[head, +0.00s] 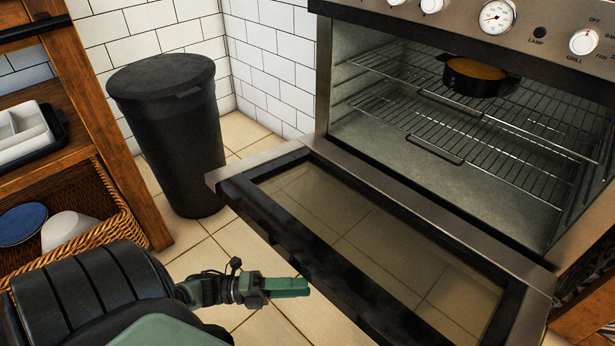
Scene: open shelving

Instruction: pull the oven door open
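The oven door (400,215) hangs folded down, wide open in front of the oven (360,110). Its glass inner face and dark frame are turned upward. No door handle is visible. My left gripper (290,287) is at the bottom middle, just left of the door's outer edge in the picture. Its green fingers point right toward that edge, and I cannot tell whether they touch it. I see the fingers side-on, with nothing visible held, and their gap does not show. My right gripper is out of view.
A dark pot (476,76) with orange contents is on an oven rack (500,135). A black bin (170,125) stands by the white tiled wall. Wooden shelving at left holds a tray (45,140) and a wicker basket (105,232). Tiled floor (245,240) between bin and door is clear.

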